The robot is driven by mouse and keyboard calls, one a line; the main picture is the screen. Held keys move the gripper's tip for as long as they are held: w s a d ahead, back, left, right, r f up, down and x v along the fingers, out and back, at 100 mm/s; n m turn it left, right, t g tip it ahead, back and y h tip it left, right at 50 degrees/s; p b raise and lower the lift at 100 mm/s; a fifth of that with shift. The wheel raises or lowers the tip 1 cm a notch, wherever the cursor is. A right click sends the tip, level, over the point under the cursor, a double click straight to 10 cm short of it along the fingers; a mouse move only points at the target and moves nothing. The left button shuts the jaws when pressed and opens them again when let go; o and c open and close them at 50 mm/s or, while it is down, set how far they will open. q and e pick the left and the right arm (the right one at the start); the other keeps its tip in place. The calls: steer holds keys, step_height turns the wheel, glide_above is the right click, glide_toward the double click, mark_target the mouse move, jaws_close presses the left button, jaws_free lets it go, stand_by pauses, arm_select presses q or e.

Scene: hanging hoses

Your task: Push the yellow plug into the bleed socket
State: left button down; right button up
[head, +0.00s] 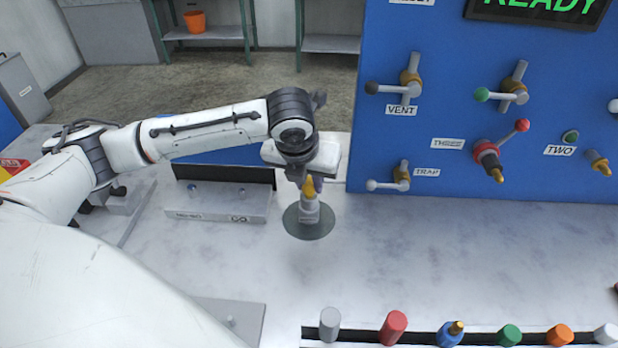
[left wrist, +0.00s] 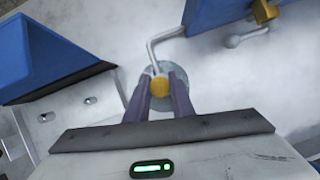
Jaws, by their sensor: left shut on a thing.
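My left gripper (head: 306,182) is shut on the yellow top of a pale bottle-like piece (head: 309,211). The piece is upright over a round dark disc (head: 311,231); I cannot tell if it touches. In the left wrist view the yellow top (left wrist: 160,87) is between the fingers, with a thin bent pale tube beyond it. Other yellow tips show on a red fitting (head: 487,156), on a fitting below TWO (head: 598,163) and on a blue piece (head: 451,333). I cannot tell which is the yellow plug. No label reading bleed is legible. My right gripper is out of view.
A blue panel (head: 440,130) with several levers stands at the right. Several coloured pieces sit in a dark rack (head: 425,338) at the front edge. A grey metal bracket (head: 217,203) is left of the disc. The bench (head: 390,250) is clear between disc and rack.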

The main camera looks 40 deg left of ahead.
arm_select(q)
steer(key=shift+f, duration=0.25)
steer(key=c, duration=1.5)
jaws_free()
steer(key=shift+f, duration=0.1)
steer(key=shift+o, duration=0.2)
steer(key=v, duration=1)
